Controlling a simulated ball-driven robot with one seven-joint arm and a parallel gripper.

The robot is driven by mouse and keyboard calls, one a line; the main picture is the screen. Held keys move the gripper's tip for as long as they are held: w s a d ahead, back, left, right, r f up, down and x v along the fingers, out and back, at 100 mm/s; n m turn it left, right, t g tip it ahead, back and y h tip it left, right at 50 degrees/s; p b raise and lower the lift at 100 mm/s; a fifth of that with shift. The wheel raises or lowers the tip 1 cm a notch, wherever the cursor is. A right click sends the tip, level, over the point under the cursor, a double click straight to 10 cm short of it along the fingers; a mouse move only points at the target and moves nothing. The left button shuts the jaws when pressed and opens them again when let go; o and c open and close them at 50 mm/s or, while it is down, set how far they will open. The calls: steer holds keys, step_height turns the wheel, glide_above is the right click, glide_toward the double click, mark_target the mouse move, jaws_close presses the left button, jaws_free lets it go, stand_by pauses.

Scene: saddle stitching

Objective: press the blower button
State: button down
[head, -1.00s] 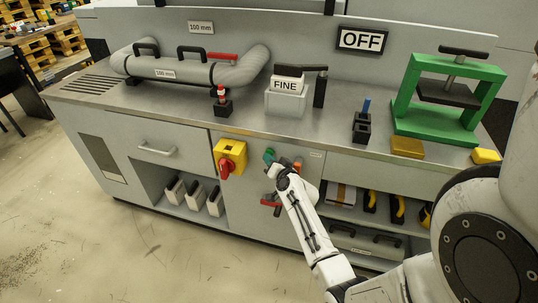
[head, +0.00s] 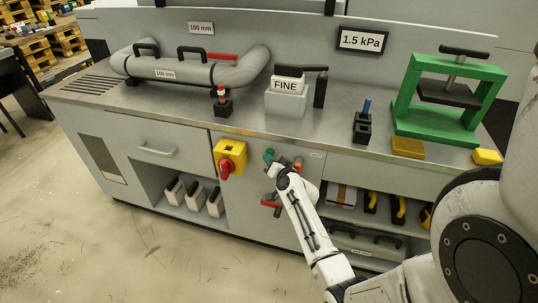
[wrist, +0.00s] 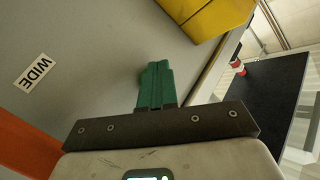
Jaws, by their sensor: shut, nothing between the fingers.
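The blower button cannot be made out; the tip of my gripper hides that spot on the grey cabinet front (head: 240,198). My gripper (head: 269,156) is at the front panel, between the yellow and red switch and an orange part. In the wrist view my gripper (wrist: 155,72) shows its green fingers shut together, empty, pointing at the grey panel (wrist: 95,50). Whether the tips touch the panel or the button cannot be told. The display (head: 362,40) above the bench reads 1.5 kPa.
The yellow block with a red knob (head: 229,158) is just left of my gripper. A red-handled part (head: 270,204) is below it. An orange part (wrist: 22,150) and a WIDE label (wrist: 35,73) are close in the wrist view. The bench edge lies above.

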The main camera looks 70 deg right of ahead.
steer(key=shift+s+a+r+p, duration=0.1)
steer(key=shift+s+a+p, duration=0.25)
steer(key=shift+a, duration=0.3)
steer(key=shift+a, duration=0.1)
steer(key=shift+s+a+p, duration=0.15)
steer(key=shift+a+p, duration=0.95)
steer(key=shift+a, duration=1.4)
